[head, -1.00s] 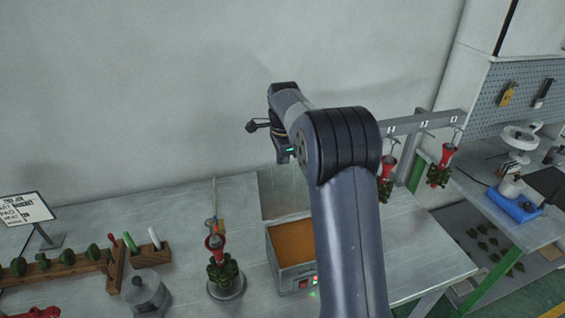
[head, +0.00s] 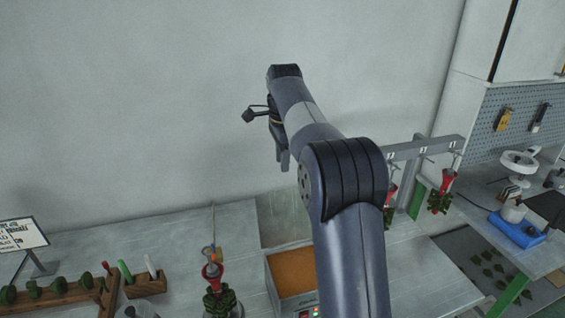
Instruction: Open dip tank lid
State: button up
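The dip tank (head: 312,298) is a grey box on the table, with orange-brown wax (head: 291,268) showing in its open top and small lit red and green controls on its front. Its lid (head: 280,221) is a flat grey panel standing raised at the tank's back edge; my arm hides its right part. My gripper (head: 283,160) is above and behind the tank, higher than the lid and apart from it, in front of the wall. Its fingers point down and are seen side-on, so their opening does not show. I see nothing held in it.
A red and green wax tree (head: 213,275) stands left of the tank. A wooden rack (head: 50,293) with tools lies farther left, near a sign (head: 20,234). A grey rail (head: 425,147) with hanging red and green trees is at the right. The air around the gripper is clear.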

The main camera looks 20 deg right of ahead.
aim_at(285, 214)
jog(key=shift+f, duration=0.15)
jog(key=shift+c, duration=1.4)
jog(key=shift+f+n+t+b, duration=0.35)
jog(key=shift+n+t+b, duration=0.15)
jog(key=shift+n+b, duration=0.6)
jog(key=shift+c, duration=1.4)
jog(key=n+b, duration=0.1)
jog(key=n, duration=0.1)
jog(key=n+t+b, duration=0.1)
jog(key=n, duration=0.1)
jog(key=shift+w+a+f+n+t+b, duration=0.1)
jog(key=shift+a+f+n+t+b, duration=0.1)
jog(key=shift+f+n+t+b, duration=0.15)
grip_shut()
jog(key=w+f+n+t+b, duration=0.4)
jog(key=w+f+n+b, duration=0.1)
jog(key=f+n, duration=0.5)
jog(key=shift+n, duration=0.45)
jog(key=shift+s+a+r+p, duration=0.15)
jog(key=shift+s+r, duration=0.1)
jog(key=shift+s, duration=0.4)
jog(key=shift+s+a+r+p, duration=0.1)
jog(key=shift+s+r+p, duration=0.1)
jog(key=shift+s, duration=0.45)
jog(key=shift+s+a+r+p, duration=0.1)
jog(key=shift+s+r, duration=0.15)
jog(key=shift+s, duration=0.4)
